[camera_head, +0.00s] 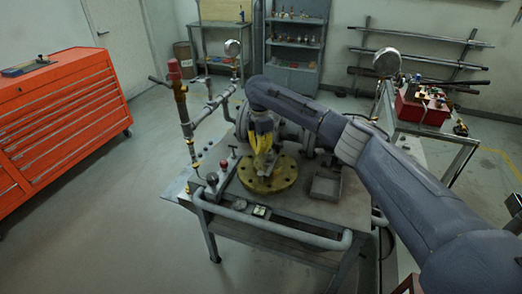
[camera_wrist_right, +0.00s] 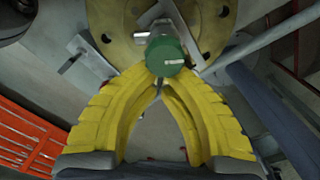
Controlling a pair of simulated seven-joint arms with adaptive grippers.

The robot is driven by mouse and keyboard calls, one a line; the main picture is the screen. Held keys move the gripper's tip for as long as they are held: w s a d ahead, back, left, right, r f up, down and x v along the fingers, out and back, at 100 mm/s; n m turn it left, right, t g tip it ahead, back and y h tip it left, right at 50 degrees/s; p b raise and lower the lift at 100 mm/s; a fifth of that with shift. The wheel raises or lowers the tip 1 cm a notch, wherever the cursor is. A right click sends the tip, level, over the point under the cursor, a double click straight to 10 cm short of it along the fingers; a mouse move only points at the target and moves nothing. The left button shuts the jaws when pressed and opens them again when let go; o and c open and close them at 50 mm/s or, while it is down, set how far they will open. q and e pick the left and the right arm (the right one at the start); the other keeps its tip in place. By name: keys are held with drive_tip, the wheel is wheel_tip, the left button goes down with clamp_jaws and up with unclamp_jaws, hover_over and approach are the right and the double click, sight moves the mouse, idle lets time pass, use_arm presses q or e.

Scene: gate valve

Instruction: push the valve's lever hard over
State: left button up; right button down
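My right gripper (camera_head: 263,150) reaches down over the workbench, its yellow fingers above a round yellow flange (camera_head: 268,184). In the right wrist view, the fingers of this gripper (camera_wrist_right: 160,84) arch together and their tips meet or nearly meet. A green round cap (camera_wrist_right: 165,56) on a grey stub sits right at the tips; whether they touch it I cannot tell. The yellow flange (camera_wrist_right: 118,22) lies beyond it. A grey bar (camera_wrist_right: 272,36) runs up to the right from near the cap; I cannot tell if it is the valve's lever. My left gripper is not in view.
Upright pipework with a red fitting (camera_head: 174,70) stands at the workbench's left. A small square tray (camera_head: 325,186) lies right of the flange. A tubular rail (camera_head: 270,226) runs along the front edge. An orange tool cabinet (camera_head: 60,115) stands left, across open floor.

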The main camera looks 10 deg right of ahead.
drive_tip(key=shift+w+m, duration=0.15)
drive_tip(key=shift+m, duration=0.35)
drive_tip(key=c, duration=2.1)
unclamp_jaws()
drive_tip(key=o, duration=0.5)
drive_tip(key=shift+w, duration=0.1)
drive_tip(key=shift+r, duration=0.1)
wheel_tip(320, 180, up, 12)
drive_tip(key=shift+f, duration=0.15)
drive_tip(key=shift+a, duration=0.1)
